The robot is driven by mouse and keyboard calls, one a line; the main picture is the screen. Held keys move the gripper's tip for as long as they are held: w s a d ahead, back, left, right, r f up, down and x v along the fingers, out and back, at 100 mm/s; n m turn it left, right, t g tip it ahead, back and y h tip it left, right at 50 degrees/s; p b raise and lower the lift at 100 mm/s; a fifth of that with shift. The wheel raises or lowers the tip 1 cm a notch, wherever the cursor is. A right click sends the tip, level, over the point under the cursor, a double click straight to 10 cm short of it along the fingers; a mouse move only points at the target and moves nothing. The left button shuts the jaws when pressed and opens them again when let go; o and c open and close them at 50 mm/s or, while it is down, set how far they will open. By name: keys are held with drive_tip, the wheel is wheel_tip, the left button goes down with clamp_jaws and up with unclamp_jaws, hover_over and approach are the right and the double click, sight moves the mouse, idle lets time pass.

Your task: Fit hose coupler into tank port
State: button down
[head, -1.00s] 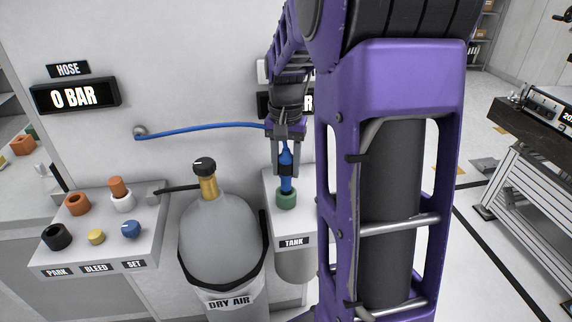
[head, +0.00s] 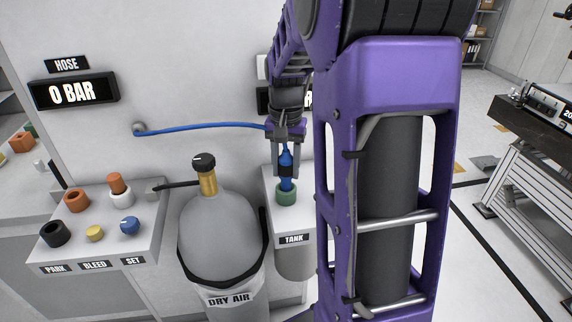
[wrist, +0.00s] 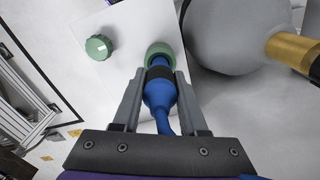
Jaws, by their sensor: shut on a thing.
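The hose coupler (head: 286,158) is blue with a black band and points down, roughly upright. My gripper (head: 287,170) is shut on it around the band. The coupler also shows in the wrist view (wrist: 160,95) between both fingers (wrist: 158,78). The tank port (head: 286,197) is a green ring on the white tank stand. It shows beyond the coupler in the wrist view (wrist: 160,48). The coupler's nose is at the port's mouth, and part of the ring is hidden behind it. I cannot tell how deep the nose sits.
A blue hose (head: 200,127) runs from the wall to the coupler. The grey dry air bottle (head: 220,235) stands close on the left. A panel (head: 150,235) with several knobs and ports is farther left. A green round cap (wrist: 99,47) lies beside the port. The hose display (head: 75,93) reads 0 BAR.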

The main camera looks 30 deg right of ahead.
drive_tip(key=shift+f+b, duration=0.35)
drive_tip(key=shift+f, duration=0.35)
idle(0.5)
drive_tip(key=shift+f+b, duration=0.5)
drive_tip(key=shift+f, duration=0.3)
drive_tip(key=shift+c, duration=1.8)
unclamp_jaws()
drive_tip(key=shift+r, duration=0.1)
wheel_tip(320, 180, up, 17)
drive_tip(key=p, duration=0.3)
drive_tip(key=shift+r, duration=0.15)
